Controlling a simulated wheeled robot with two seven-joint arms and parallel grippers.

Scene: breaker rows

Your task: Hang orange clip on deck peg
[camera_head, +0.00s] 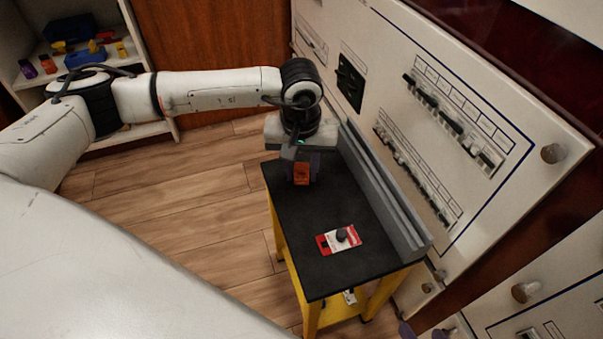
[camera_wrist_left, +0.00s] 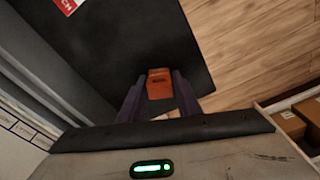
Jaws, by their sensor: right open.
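The orange clip (camera_head: 301,174) is between the purple fingers of my left gripper (camera_head: 301,168), over the far end of the black deck (camera_head: 290,216). In the left wrist view the clip (camera_wrist_left: 160,84) sits between both fingers, which appear to touch its sides. I cannot tell whether it touches the deck. My right gripper (camera_head: 423,332) shows only purple fingertips at the bottom edge, apart and empty.
A grey stepped rail (camera_head: 385,190) runs along the deck's right side, beside a pale breaker panel (camera_head: 470,60) with rows of switches. Yellow legs (camera_head: 311,318) carry the deck. A shelf (camera_head: 150,130) with coloured items stands at the far left. The deck between clip and card is clear.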

